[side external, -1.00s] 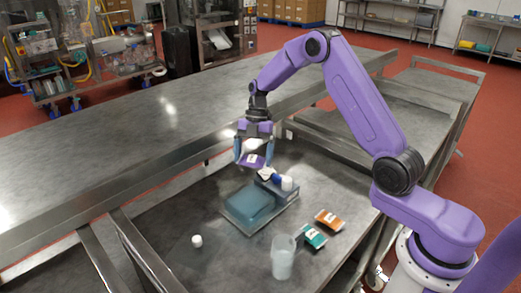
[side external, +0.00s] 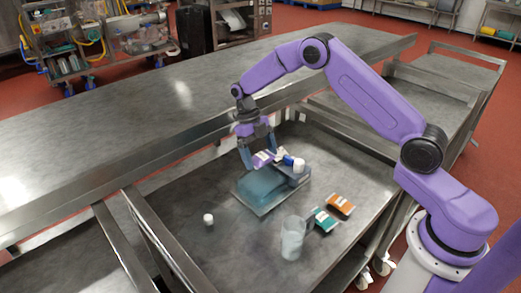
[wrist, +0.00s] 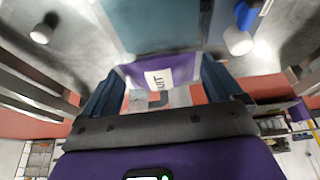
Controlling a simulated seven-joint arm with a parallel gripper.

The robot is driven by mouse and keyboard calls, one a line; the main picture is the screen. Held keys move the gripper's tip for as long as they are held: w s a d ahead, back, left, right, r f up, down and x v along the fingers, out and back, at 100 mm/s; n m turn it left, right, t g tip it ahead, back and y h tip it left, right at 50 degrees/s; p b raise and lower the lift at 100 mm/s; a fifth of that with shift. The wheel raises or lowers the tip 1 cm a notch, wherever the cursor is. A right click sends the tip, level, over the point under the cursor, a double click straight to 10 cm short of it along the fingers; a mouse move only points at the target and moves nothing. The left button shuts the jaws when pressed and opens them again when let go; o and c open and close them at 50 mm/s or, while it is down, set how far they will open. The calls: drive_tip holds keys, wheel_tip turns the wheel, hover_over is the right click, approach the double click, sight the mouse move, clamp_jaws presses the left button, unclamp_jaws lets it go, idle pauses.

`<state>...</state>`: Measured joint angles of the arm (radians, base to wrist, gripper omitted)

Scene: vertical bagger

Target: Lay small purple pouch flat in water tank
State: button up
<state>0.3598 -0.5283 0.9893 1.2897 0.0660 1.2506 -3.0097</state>
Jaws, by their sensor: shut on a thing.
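My gripper (side external: 259,160) points down and is shut on the small purple pouch (side external: 264,157). The pouch, with a white label, also shows between the fingers in the wrist view (wrist: 165,74). The water tank (side external: 266,192) is a low box of blue-teal water on the lower steel table. The pouch is held tilted, over the tank's back part in the side view. In the wrist view the tank's water (wrist: 160,24) lies just beyond the pouch. I cannot tell whether the pouch touches the water.
A blue-and-white bottle-like item (side external: 297,164) is close right of the pouch, by the tank's back right. Orange (side external: 341,204) and teal (side external: 325,219) pouches and a clear beaker (side external: 292,238) stand nearer. A white cap (side external: 208,219) is left. A higher steel counter (side external: 170,130) runs behind.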

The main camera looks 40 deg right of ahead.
approach(263, 191)
drive_tip(key=shift+s+x, duration=0.1)
drive_tip(key=shift+x, duration=1.2)
drive_tip(key=shift+s+x, duration=0.15)
drive_tip(key=shift+x, duration=1.15)
drive_tip(key=shift+f, duration=0.4)
drive_tip(key=o, duration=0.8)
drive_tip(key=shift+r, duration=0.1)
drive_tip(key=shift+r, duration=5.4)
